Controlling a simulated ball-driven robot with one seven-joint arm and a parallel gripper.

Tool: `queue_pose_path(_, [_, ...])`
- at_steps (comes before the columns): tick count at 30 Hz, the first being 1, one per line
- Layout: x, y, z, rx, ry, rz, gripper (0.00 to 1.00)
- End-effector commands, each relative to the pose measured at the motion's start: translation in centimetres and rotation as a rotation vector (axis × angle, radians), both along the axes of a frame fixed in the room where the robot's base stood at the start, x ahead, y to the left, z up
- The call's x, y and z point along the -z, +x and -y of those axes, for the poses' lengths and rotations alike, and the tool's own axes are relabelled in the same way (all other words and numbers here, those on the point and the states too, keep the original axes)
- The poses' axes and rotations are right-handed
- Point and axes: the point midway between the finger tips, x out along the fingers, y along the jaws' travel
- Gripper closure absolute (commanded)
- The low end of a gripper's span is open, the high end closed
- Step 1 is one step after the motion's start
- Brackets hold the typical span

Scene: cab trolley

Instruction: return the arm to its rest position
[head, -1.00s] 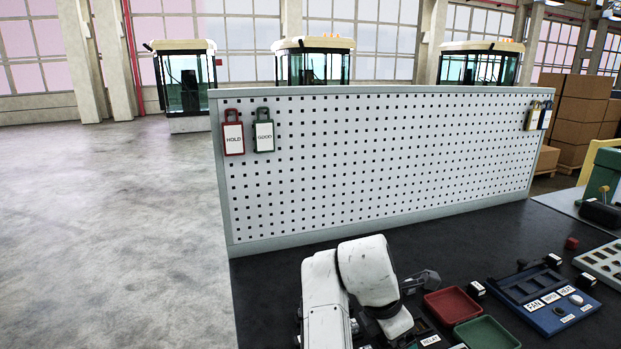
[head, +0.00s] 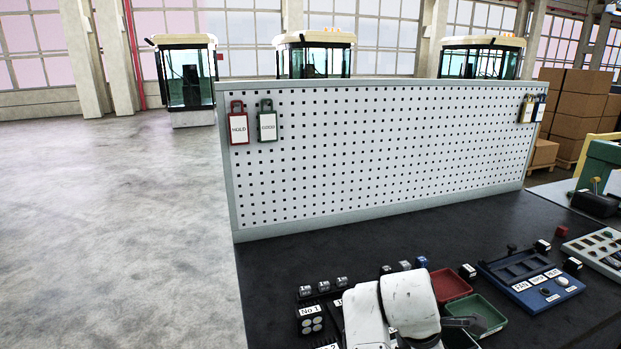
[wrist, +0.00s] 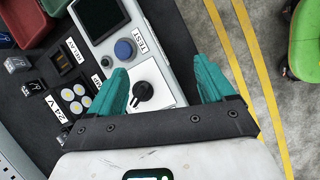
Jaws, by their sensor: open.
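My arm (head: 408,305) shows in the head view at the bottom, bent low over the dark bench top (head: 330,245), and its gripper is outside that view. In the wrist view my gripper (wrist: 163,88) is open, with two teal fingers spread apart and nothing between them. Beneath it is a grey test unit (wrist: 140,60) with a screen, a blue button and a black knob. The knob (wrist: 144,91) shows between the fingers. I cannot tell the height of the fingers above the unit.
A pegboard (head: 380,150) stands along the bench's back. Red (head: 450,284) and green (head: 490,318) trays and a blue panel (head: 530,280) lie right of my arm.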

Motion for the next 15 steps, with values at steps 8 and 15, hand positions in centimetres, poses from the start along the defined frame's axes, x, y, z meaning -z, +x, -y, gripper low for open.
queue_pose_path(8, [5.1, -5.9, 6.0, 0.332, 0.043, 0.143, 0.18])
queue_pose_path(15, [10.0, -14.9, 9.5, 0.724, 0.157, 0.283, 0.18])
